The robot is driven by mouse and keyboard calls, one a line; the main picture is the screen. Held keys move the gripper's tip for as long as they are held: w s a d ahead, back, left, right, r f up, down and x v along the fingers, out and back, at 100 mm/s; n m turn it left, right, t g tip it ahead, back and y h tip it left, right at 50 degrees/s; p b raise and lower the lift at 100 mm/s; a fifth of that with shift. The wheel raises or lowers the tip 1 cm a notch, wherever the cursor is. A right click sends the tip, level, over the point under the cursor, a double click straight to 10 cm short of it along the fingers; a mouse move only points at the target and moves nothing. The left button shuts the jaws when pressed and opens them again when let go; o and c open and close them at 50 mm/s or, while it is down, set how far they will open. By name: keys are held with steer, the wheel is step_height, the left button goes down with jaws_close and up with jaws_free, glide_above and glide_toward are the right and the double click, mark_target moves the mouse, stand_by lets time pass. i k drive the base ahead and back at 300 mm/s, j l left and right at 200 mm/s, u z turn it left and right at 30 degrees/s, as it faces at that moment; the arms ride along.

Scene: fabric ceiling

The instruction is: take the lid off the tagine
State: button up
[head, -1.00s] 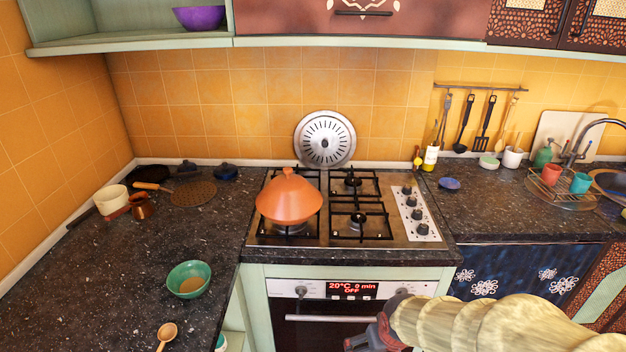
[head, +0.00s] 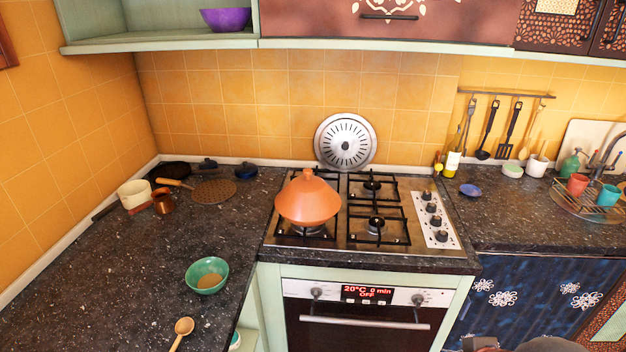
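The tagine stands on the left front burner of the gas hob (head: 393,238). Its orange conical lid (head: 308,200) with a small knob on top is on it, covering the body; the seam between lid and base is not clear from here. Only a small part of my gripper (head: 482,344) shows at the bottom edge, right of the oven. It is well below and to the right of the tagine, apart from it. Its fingertips are cut off by the frame, so its opening is hidden.
A round metal strainer disc (head: 345,142) leans on the wall behind the hob. A green bowl (head: 207,275) and a wooden spoon (head: 182,330) lie on the left counter. A bottle (head: 453,163) stands right of the hob. The counter directly left of the tagine is clear.

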mark_target(308, 198)
steer(key=i+j+u, duration=0.1)
steer(key=i+u, duration=0.3)
steer(key=i, duration=0.45)
